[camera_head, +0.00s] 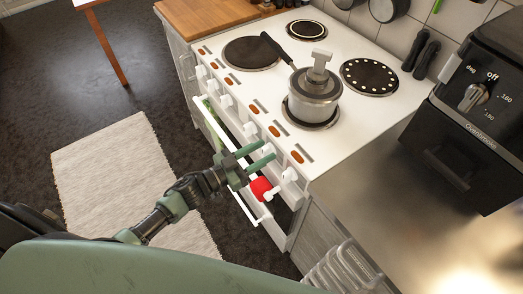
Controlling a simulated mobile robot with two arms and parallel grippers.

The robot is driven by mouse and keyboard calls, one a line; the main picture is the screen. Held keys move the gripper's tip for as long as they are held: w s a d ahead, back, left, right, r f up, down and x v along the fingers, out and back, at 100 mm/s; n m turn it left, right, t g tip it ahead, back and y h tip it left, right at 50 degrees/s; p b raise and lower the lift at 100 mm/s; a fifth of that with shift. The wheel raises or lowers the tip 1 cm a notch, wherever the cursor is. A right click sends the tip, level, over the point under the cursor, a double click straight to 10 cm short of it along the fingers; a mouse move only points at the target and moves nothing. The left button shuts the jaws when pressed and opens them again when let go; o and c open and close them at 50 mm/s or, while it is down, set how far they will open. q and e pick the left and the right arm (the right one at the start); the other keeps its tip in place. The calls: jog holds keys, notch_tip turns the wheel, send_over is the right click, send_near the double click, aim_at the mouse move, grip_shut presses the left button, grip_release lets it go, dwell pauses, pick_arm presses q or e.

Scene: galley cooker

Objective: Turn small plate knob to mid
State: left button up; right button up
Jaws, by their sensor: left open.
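The white cooker (343,134) has a row of white knobs along its front edge, with orange marks above them. Knobs show at the far end (201,72), farther along (225,101) and at the near end (289,175). I cannot tell from the picture which one is the small plate knob. A small plate (307,29) lies at the back of the hob. My left gripper (265,153) is open, its two green fingers pointing at the near part of the knob row. They partly hide the knobs there, and I cannot tell whether they touch one. My right gripper is not in view.
A lidded pot (314,95) with a black handle stands on the near front plate. A red item (261,188) is just below the gripper, near the white oven handle (240,200). A black appliance (477,110) stands right on the metal counter (420,215). A rug (120,180) lies left.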

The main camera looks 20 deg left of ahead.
pick_arm(q)
jog(key=shift+c, duration=0.3)
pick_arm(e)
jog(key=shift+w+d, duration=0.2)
pick_arm(q)
grip_shut()
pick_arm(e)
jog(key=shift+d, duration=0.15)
pick_arm(q)
jog(key=m, duration=0.2)
jog(key=m+b, duration=0.1)
jog(key=m, duration=0.1)
jog(key=shift+s+d+f+m, duration=0.15)
jog(key=shift+d+m, duration=0.05)
jog(key=shift+m, duration=0.2)
jog(key=m, duration=0.2)
jog(key=m+b, duration=0.1)
jog(key=m, duration=0.1)
jog(key=shift+s+d+f+m, duration=0.1)
jog(key=shift+d+f+m, duration=0.05)
jog(key=shift+m, duration=0.15)
jog(key=shift+s+d+f+m+b, duration=0.15)
jog(key=shift+m+b, duration=0.8)
jog(key=shift+m, duration=1.1)
jog(key=shift+f+m+b, duration=0.25)
jog(key=shift+m+b, duration=0.65)
jog(key=shift+m, duration=1.15)
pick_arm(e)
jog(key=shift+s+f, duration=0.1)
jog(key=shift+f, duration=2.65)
